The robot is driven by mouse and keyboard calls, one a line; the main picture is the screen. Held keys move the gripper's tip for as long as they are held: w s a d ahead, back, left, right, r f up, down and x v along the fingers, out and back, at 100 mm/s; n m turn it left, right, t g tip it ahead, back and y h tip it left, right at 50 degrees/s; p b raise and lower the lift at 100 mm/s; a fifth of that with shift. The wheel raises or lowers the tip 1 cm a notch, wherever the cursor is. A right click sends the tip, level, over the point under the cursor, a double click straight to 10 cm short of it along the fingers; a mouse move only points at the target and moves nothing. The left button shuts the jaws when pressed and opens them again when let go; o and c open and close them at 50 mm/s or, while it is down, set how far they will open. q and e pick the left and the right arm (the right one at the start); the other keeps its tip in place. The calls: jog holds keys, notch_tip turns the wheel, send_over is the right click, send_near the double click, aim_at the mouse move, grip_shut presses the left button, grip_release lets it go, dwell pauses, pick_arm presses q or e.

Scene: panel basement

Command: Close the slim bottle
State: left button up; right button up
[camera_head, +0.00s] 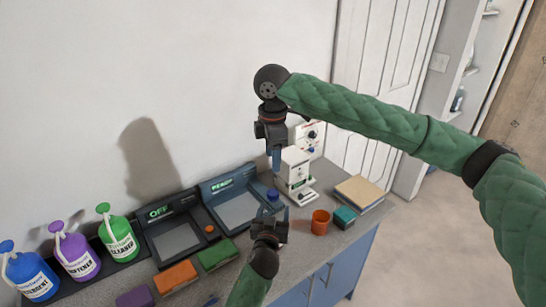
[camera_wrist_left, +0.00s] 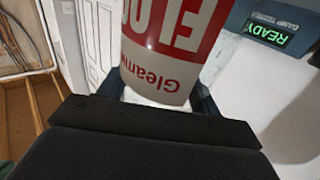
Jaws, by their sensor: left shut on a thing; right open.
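The slim bottle (camera_wrist_left: 165,50), white with a red label, stands between the fingers of my left gripper (camera_wrist_left: 155,95) in the left wrist view; its far end is cut off by the picture's edge. In the head view my left gripper (camera_head: 271,218) is low over the counter, and the bottle is hard to make out there. A small blue round piece (camera_head: 272,193) shows just beyond it; I cannot tell whether it is a cap. My right gripper (camera_head: 276,160) points down above and behind the left one, open, seen edge-on, with nothing visible in it.
A white device (camera_head: 295,168) stands right behind the grippers. An orange cup (camera_head: 320,222), a teal block (camera_head: 344,217) and a book-like stack (camera_head: 360,193) are to the right. Two panels (camera_head: 178,238) (camera_head: 236,208), coloured blocks and pump bottles (camera_head: 118,238) fill the left counter.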

pick_arm(q)
jog(key=o, duration=2)
jog(key=shift+c, duration=0.2)
jog(key=shift+s, duration=0.1)
pick_arm(e)
jog(key=shift+f, duration=0.1)
pick_arm(q)
jog(key=shift+s+f+b, duration=0.15)
jog(key=shift+s+b, duration=0.15)
pick_arm(e)
notch_tip(320, 180, down, 3)
jog(key=b, duration=0.3)
jog(key=shift+f, duration=0.15)
pick_arm(q)
jog(key=s+a, duration=0.1)
jog(key=s, duration=0.6)
jog(key=shift+a, duration=0.1)
